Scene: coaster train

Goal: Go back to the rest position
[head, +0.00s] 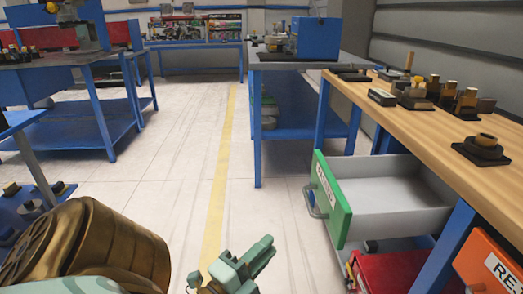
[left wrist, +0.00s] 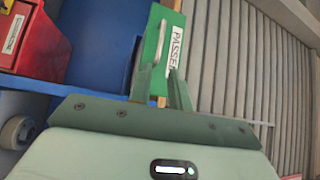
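My left gripper (head: 256,254) is pale green and hangs over the floor at the bottom middle of the head view, left of the workbench. In the left wrist view its two fingers (left wrist: 162,88) stand apart with nothing held between them. Behind them is a green front with a white label, partly covered by the fingers. My right gripper is not in view.
A wooden workbench (head: 400,84) with dark fixtures (head: 481,149) runs along the right. Below it, a green-fronted drawer (head: 331,196) stands pulled out and looks empty. A red box (head: 392,270) and orange bin (head: 488,262) sit lower. The tiled floor (head: 165,150) is clear.

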